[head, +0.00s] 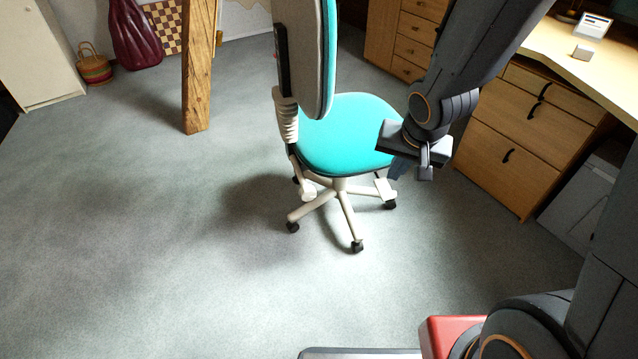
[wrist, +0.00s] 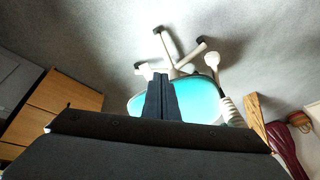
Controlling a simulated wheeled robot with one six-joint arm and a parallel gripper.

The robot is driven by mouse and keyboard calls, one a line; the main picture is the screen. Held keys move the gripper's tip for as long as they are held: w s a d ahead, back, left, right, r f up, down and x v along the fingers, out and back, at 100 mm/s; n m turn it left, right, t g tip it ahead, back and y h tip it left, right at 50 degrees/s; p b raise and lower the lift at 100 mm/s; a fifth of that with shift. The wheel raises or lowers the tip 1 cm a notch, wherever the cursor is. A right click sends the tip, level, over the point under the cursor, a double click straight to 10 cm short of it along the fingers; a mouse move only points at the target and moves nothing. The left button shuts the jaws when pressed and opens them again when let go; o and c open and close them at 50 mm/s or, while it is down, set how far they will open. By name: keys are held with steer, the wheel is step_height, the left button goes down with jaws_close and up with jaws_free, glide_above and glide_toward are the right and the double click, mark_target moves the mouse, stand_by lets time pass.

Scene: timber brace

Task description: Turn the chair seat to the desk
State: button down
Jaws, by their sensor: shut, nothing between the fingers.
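The office chair has a turquoise seat (head: 345,135), and its tall grey-and-turquoise backrest (head: 305,50) rises on the seat's left side. The seat's open side faces right, toward the wooden desk (head: 515,130). My gripper (head: 425,172) is shut and empty at the right edge of the seat, between chair and desk. I cannot tell whether it touches the seat. In the wrist view the picture is upside down; the shut fingers (wrist: 161,97) overlap the turquoise seat (wrist: 200,102), hiding part of it.
A timber post (head: 198,70) stands behind the chair to the left. A dark red bag (head: 135,35) and a woven basket (head: 95,66) are by the far wall, near a white cabinet (head: 38,55). The carpet (head: 130,210) at left and front is clear.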

steer(key=w+a+f+m+t+y+b, duration=0.1)
steer(key=w+a+f+m+t+b, duration=0.15)
steer(key=w+f+b, duration=0.8)
steer(key=w+a+f+m+t+y+b, duration=0.15)
steer(key=w+a+f+t+b, duration=0.25)
steer(key=w+f+b, duration=0.7)
steer(key=s+a+f+m+t+y, duration=0.4)
steer(key=s+a+f+m+t, duration=0.15)
steer(key=a+f+m, duration=0.2)
steer(key=b+x, duration=0.5)
steer(key=x, duration=0.8)
steer(key=shift+w+a, duration=0.2)
steer(key=shift+w, duration=0.1)
steer(key=shift+f+n+h, duration=0.1)
steer(key=shift+n+h, duration=0.15)
